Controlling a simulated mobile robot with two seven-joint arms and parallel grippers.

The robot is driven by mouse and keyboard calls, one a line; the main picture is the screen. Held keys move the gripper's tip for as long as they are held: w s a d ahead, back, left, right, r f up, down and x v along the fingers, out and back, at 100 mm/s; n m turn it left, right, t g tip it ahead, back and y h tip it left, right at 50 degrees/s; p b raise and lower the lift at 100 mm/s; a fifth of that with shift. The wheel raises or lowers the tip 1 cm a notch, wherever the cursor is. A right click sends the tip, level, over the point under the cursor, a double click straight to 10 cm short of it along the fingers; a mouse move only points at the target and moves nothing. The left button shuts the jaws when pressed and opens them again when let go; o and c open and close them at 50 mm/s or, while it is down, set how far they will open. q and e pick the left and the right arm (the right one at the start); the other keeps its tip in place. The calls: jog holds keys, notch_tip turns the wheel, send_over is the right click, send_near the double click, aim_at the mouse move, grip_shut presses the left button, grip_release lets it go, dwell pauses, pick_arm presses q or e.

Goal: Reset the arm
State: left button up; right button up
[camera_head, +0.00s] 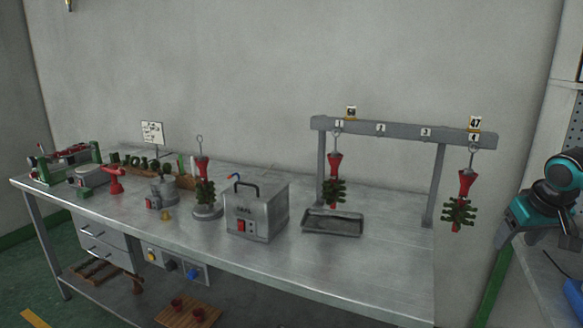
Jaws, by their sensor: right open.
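My right arm, teal and black, comes in at the right edge. Its gripper (503,238) points down beyond the right end of the steel table (380,275); it is small and dark, and it is open with nothing seen in it. It is to the right of the wax tree (459,211) hanging from the rack's right end, and apart from it. My left gripper is not in view.
A grey rack (400,130) with numbered hooks stands on the table; another wax tree (334,190) hangs at its left, above a metal tray (333,221). A steel box (256,208) and a wax tree on a round base (207,212) stand left. The table's front right is clear.

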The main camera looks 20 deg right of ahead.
jog(key=s+a+f+n, duration=0.1)
jog(key=s+a+f, duration=0.15)
jog(key=f, duration=0.65)
jog(key=s+a+f+n, duration=0.1)
jog(key=s+f, duration=0.2)
jog(key=f, duration=0.6)
jog(key=s+a+f+n+t+y, duration=0.2)
jog(key=s+a+f, duration=0.2)
jog(key=a+f, duration=0.7)
jog(key=s+a+n+t+y, duration=0.2)
jog(key=a+t, duration=0.2)
jog(key=a, duration=2.3)
jog(key=shift+s+t, duration=0.25)
jog(key=shift+t, duration=0.05)
jog(key=shift+a, duration=0.1)
